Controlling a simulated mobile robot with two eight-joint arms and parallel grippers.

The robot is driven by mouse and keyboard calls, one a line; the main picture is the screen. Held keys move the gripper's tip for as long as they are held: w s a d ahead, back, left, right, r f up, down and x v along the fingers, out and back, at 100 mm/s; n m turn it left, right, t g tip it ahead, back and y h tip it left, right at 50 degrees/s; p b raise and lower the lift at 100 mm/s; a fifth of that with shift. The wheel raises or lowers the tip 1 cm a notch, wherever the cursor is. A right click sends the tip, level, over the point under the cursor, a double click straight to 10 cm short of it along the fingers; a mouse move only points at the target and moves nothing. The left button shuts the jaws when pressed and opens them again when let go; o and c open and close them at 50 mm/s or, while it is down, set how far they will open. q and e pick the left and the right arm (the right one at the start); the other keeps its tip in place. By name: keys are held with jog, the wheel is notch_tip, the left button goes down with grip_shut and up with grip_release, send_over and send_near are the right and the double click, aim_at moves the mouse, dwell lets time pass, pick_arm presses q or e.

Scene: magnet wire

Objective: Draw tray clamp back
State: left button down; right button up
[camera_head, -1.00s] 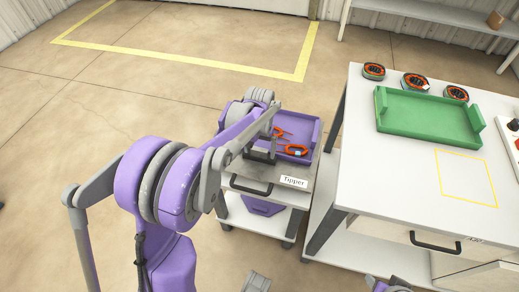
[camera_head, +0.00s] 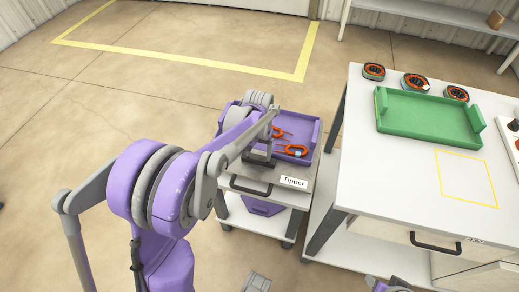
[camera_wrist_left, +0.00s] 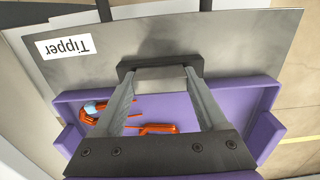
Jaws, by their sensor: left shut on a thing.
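The Tipper cart (camera_head: 243,171) carries a purple tray (camera_head: 308,136) on its grey top; the tray also shows in the left wrist view (camera_wrist_left: 262,140). The tray clamp, a dark block (camera_wrist_left: 128,70), lies on the grey top at the tray's near edge. My left gripper (camera_wrist_left: 160,75) is shut on this block; its fingers partly cover it. In the head view the left gripper (camera_head: 260,158) is small and partly hidden by my arm. Orange loop-shaped parts (camera_head: 296,149) lie in the tray, one with a pale piece.
The cart has a dark front handle (camera_head: 251,186) and a Tipper label (camera_head: 294,182). A white workbench (camera_head: 400,180) stands close on the right, with a green tray (camera_head: 425,118) and several round orange-black parts (camera_head: 415,82). The floor left of the cart is open.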

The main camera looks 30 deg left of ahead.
pick_arm(q)
jog(key=s, duration=0.3)
jog(key=shift+s+d, duration=0.2)
jog(key=shift+d, duration=0.2)
grip_release()
notch_tip(320, 180, up, 11)
jog(key=p, duration=0.1)
jog(key=shift+p, duration=0.35)
jog(key=shift+f, duration=0.1)
